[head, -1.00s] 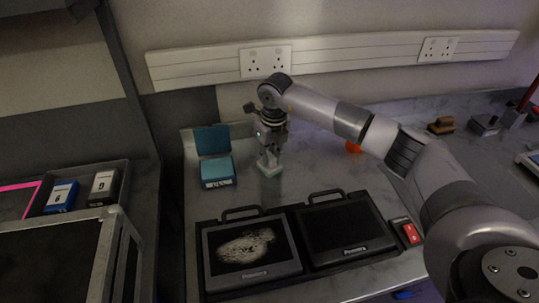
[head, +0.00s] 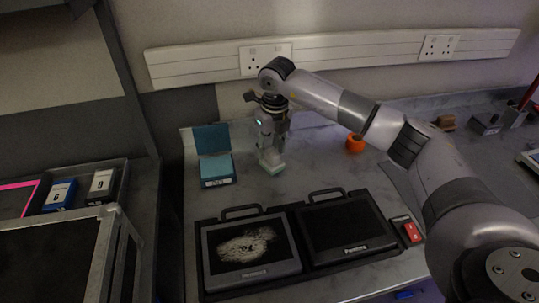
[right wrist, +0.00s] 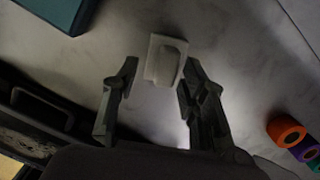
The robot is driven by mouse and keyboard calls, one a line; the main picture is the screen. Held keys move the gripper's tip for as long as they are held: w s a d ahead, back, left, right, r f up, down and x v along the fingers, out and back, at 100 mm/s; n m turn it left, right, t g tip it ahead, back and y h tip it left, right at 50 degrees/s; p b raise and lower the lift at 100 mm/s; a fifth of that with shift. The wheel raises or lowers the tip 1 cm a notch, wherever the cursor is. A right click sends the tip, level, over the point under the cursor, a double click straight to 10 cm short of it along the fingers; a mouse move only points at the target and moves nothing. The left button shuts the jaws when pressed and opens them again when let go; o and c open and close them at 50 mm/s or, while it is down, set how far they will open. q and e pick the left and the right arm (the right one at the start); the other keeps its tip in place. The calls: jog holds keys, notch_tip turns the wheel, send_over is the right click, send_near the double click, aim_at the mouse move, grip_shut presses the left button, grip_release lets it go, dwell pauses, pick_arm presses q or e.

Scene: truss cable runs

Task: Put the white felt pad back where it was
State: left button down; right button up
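The white felt pad (head: 277,169) is a small pale block on the grey counter, right of the open teal box. In the right wrist view the pad (right wrist: 165,60) shows a raised grip on its top. My right gripper (head: 270,154) points down just over the pad. In the right wrist view the two fingers of my right gripper (right wrist: 158,78) are spread apart, with the pad just beyond and between their tips. A gap shows at the left finger; the right fingertip looks close to the pad, and I cannot tell whether it touches. My left gripper is out of view.
The teal box (head: 216,182) stands left of the pad with its lid up. Two dark tablet-like panels in a black tray (head: 205,290) lie in front. An orange roll (head: 355,144) and a red switch (head: 411,232) are to the right. A wall rail (head: 350,50) runs behind.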

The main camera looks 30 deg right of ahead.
aim_at(272, 157)
notch_tip(272, 157, up, 9)
jog(key=s+b, duration=0.1)
jog(key=shift+s+f, duration=0.1)
dwell(0.6)
